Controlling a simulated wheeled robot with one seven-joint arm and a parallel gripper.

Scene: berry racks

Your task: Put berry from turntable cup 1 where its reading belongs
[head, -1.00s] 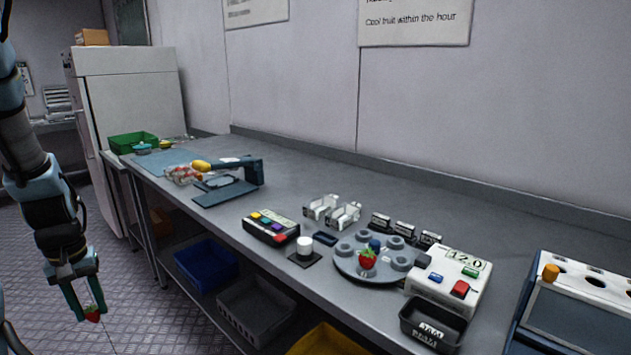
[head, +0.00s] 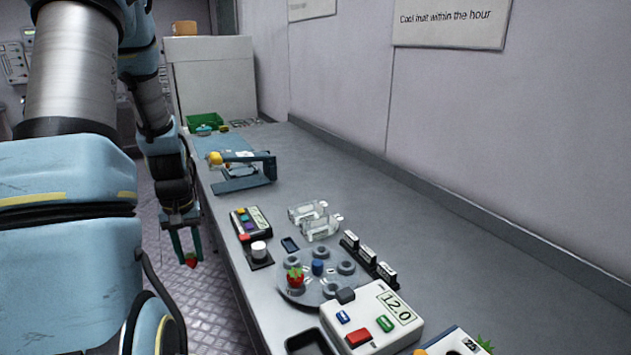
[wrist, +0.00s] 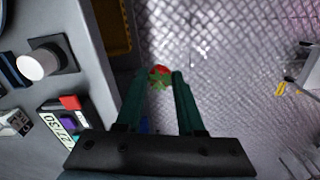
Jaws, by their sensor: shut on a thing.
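My gripper (head: 187,250) is shut on a strawberry (head: 191,262), held over the floor left of the bench's front edge. In the wrist view the red berry (wrist: 159,75) with its green leaves sits between the fingertips. The round grey turntable (head: 325,297) with several ring cups stands on the bench. Another red strawberry (head: 295,277) sits in a cup at its left side. A blue knob (head: 317,267) is at the turntable's centre. A white meter (head: 372,318) in front of it shows 12.0. Which cup is number 1 cannot be told.
A colour-buttoned box (head: 250,222), a white cylinder on a dark pad (head: 259,250), clear holders (head: 314,219) and small labelled blocks (head: 362,257) stand around the turntable. A dark tray (head: 309,343) is at the front. A blue press-like device (head: 243,170) and green crate (head: 205,122) are farther back.

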